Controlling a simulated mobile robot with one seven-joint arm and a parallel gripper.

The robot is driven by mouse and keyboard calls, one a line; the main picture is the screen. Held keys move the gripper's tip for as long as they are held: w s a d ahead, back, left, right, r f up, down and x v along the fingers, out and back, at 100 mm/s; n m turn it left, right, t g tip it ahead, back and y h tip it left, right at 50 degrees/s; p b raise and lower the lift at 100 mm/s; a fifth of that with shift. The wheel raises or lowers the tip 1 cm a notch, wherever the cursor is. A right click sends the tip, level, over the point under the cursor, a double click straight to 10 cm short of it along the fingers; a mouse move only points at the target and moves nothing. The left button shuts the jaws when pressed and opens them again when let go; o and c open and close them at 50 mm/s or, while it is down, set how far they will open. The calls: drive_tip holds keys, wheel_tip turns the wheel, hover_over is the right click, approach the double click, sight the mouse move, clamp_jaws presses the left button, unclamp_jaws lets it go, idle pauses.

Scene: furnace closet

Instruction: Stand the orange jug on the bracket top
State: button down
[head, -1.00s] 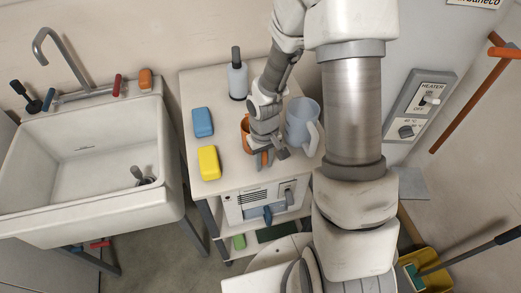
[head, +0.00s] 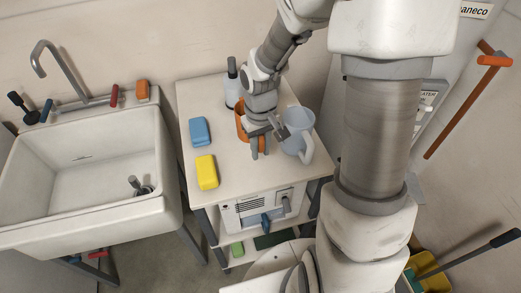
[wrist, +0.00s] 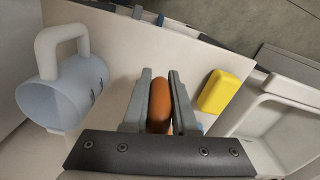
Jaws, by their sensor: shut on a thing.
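The orange jug (head: 241,124) is over the white worktop, partly hidden by my gripper in the head view. My gripper (head: 264,144) is shut on its handle. In the wrist view the orange handle (wrist: 160,101) lies between the two grey fingers (wrist: 160,105). The jug looks upright; whether its base is clear of the worktop is hard to tell. A grey flat piece (head: 416,188) shows beside my arm at the right, below the heater panel. It may be the bracket top; most of it is hidden.
A pale blue jug (head: 297,133) stands close to the gripper's right. A blue sponge (head: 200,131), a yellow sponge (head: 207,172) and a grey bottle (head: 232,90) are on the worktop (head: 228,150). A sink (head: 85,165) is at left, an orange-handled tool (head: 465,105) at right.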

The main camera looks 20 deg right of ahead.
sight(261, 138)
drive_tip(key=shift+r, duration=0.1)
drive_tip(key=shift+r+p, duration=1.7)
drive_tip(key=shift+r, duration=0.25)
drive_tip(key=shift+f, duration=0.1)
